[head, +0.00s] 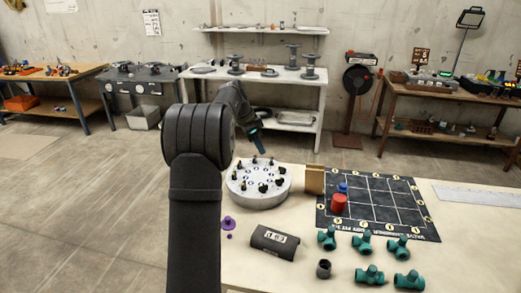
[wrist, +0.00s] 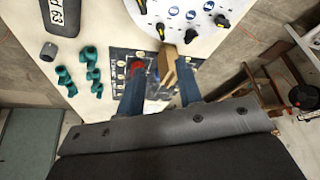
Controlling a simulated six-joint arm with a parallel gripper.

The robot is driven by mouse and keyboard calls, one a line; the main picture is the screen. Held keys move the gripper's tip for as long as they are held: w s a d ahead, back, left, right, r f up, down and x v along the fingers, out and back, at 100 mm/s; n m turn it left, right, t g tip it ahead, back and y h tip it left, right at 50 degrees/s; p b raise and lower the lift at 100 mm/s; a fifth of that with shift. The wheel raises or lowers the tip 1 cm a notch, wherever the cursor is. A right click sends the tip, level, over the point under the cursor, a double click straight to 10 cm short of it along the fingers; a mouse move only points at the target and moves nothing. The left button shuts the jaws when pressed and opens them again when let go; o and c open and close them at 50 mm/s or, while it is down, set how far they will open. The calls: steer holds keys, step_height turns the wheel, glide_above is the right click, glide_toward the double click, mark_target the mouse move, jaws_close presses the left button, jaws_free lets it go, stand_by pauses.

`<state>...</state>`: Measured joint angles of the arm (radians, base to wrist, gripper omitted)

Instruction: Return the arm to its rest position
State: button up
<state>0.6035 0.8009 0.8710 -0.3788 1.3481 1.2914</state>
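My arm rises in the front of the head view. My gripper (head: 256,137) is up in the air above and behind the round grey dial plate (head: 258,198). In the wrist view my gripper (wrist: 160,80) shows two blue fingers spread apart, with nothing held between them. Beyond the fingers, well below, are a wooden block (wrist: 168,66) and a red cylinder (wrist: 138,67). In the head view part of the gripper is hidden by its own arm.
The table bears a black gridded mat (head: 405,208), a blue piece (head: 343,187), several teal pipe fittings (head: 369,275), a dark curved cover (head: 273,242), a grey cup (head: 323,269) and a purple piece (head: 228,223). A shelf (head: 300,78) stands behind.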

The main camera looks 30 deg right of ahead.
mark_target(278, 182)
steer(key=x, duration=1.7)
steer(key=shift+f, duration=0.25)
steer(key=shift+r, duration=0.1)
steer(key=v, duration=1.8)
steer(key=x, duration=1.7)
steer(key=shift+d+f, duration=0.15)
steer(key=shift+f, duration=0.2)
steer(key=shift+s+d+f, duration=0.1)
steer(key=shift+d+f, duration=0.05)
steer(key=shift+f, duration=0.1)
steer(key=shift+s+r+n+t, duration=0.15)
steer(key=shift+n+t, duration=0.15)
steer(key=shift+n, duration=0.3)
steer(key=n, duration=0.2)
steer(key=n+t, duration=0.1)
steer(key=n, duration=0.1)
steer(key=shift+s+t, duration=0.3)
steer(key=shift+s, duration=0.05)
steer(key=shift+s+d+n+t+y, duration=0.1)
steer(key=shift+s+n+t+y, duration=0.2)
steer(key=shift+n, duration=0.85)
steer(key=shift+d+n+t+y, duration=0.1)
steer(key=shift+n+t, duration=0.35)
steer(key=shift+n, duration=0.65)
steer(key=shift+s+n+t+y, duration=0.2)
steer(key=shift+n+t, duration=0.15)
steer(key=shift+n, duration=0.8)
